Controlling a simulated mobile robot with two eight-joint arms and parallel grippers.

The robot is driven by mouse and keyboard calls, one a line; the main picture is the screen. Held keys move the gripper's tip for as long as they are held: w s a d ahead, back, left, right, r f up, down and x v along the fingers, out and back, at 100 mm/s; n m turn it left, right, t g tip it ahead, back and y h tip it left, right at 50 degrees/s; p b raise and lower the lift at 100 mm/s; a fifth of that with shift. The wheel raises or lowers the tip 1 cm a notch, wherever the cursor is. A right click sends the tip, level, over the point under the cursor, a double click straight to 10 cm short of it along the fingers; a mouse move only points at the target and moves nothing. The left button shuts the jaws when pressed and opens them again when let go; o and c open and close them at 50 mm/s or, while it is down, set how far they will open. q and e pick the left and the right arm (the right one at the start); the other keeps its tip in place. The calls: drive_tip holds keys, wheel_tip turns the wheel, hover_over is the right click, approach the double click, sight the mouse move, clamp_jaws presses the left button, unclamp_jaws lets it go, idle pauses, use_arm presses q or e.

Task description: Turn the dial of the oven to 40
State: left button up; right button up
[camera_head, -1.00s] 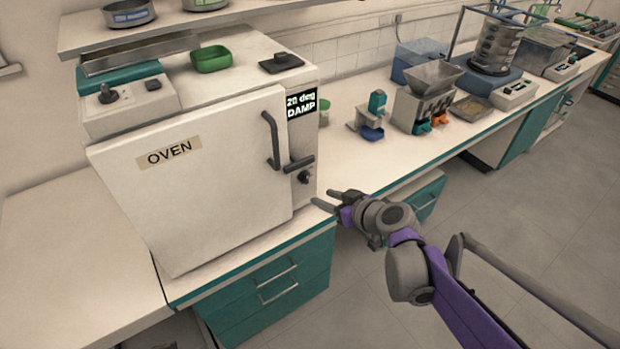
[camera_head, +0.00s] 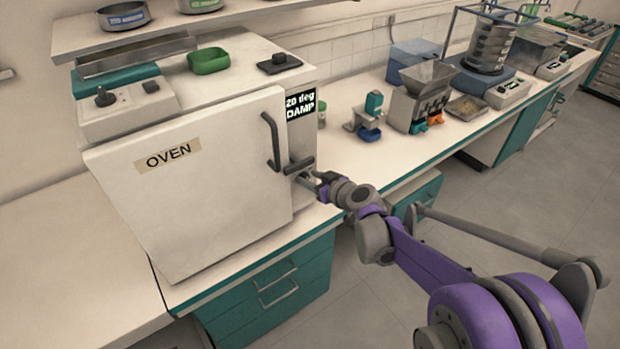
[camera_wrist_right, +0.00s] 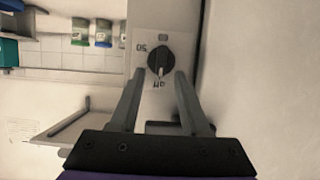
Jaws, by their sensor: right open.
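The white oven (camera_head: 205,190) stands on the bench with its door closed, and its display (camera_head: 300,104) reads "20 deg DAMP". In the right wrist view the black dial (camera_wrist_right: 160,60) shows between the fingers of my open right gripper (camera_wrist_right: 162,82). Its white mark points to the "off" label; another label looks like "50". The fingertips are close to the dial; I cannot tell whether they touch it. My left gripper is not in view.
Small devices (camera_head: 368,118) stand on the bench farther right. The floor (camera_head: 480,210) in front of the bench is clear.

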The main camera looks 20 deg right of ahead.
drive_tip(key=shift+w+a+f, duration=0.1)
drive_tip(key=shift+w, duration=0.1)
clamp_jaws()
